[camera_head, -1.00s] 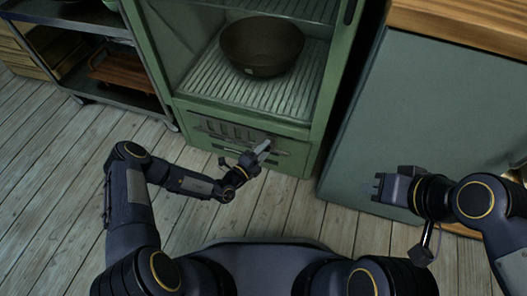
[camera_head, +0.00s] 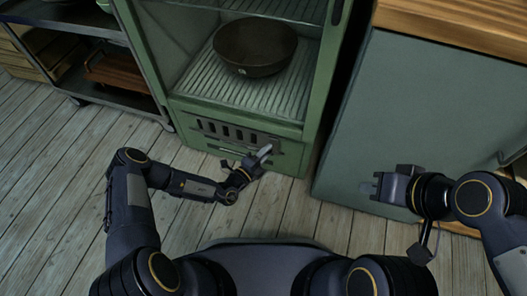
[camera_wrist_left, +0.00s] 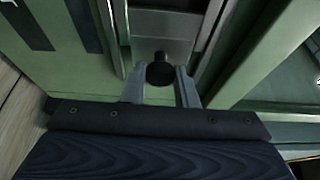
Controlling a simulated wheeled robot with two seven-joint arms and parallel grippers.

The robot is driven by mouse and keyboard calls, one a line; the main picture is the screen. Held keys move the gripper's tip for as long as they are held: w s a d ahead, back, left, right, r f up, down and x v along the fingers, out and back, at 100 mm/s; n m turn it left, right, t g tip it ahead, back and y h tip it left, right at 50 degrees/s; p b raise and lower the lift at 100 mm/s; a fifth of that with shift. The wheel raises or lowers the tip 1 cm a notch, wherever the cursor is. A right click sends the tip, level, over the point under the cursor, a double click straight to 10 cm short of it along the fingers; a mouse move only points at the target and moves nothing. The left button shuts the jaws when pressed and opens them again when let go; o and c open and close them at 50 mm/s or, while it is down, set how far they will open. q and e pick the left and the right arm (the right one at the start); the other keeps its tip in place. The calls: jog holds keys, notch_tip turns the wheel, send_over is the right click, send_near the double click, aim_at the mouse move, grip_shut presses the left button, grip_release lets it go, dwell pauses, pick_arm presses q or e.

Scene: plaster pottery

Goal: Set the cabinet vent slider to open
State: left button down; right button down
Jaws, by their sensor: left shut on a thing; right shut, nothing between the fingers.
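The green cabinet's vent (camera_head: 232,133) is on its lower front panel, below the open shelf. Its row of several upright slots shows dark. A metal slider plate with a dark round knob (camera_wrist_left: 160,72) shows in the left wrist view. My left gripper (camera_head: 265,152) is at the right end of the vent. In the left wrist view its two fingers (camera_wrist_left: 160,88) are on either side of the knob, shut on it. My right gripper (camera_head: 372,187) is shut and empty, in front of the grey-green cabinet at the right, away from the vent.
A dark bowl (camera_head: 255,47) stands on the ribbed shelf above the vent. A metal cart (camera_head: 120,95) with a wooden tray (camera_head: 118,70) is at the left. A grey-green cabinet (camera_head: 430,110) with a wooden top is at the right. The plank floor (camera_head: 60,180) at left is clear.

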pick_arm(q)
jog(key=c, duration=1.1)
grip_release()
jog(key=shift+s+d, duration=0.1)
jog(key=shift+d, duration=0.15)
jog(key=shift+c, duration=0.2)
jog(key=shift+a, duration=0.1)
jog(key=p+v, duration=0.2)
jog(key=v, duration=0.5)
jog(key=shift+s+a, duration=0.25)
jog(key=shift+s, duration=0.05)
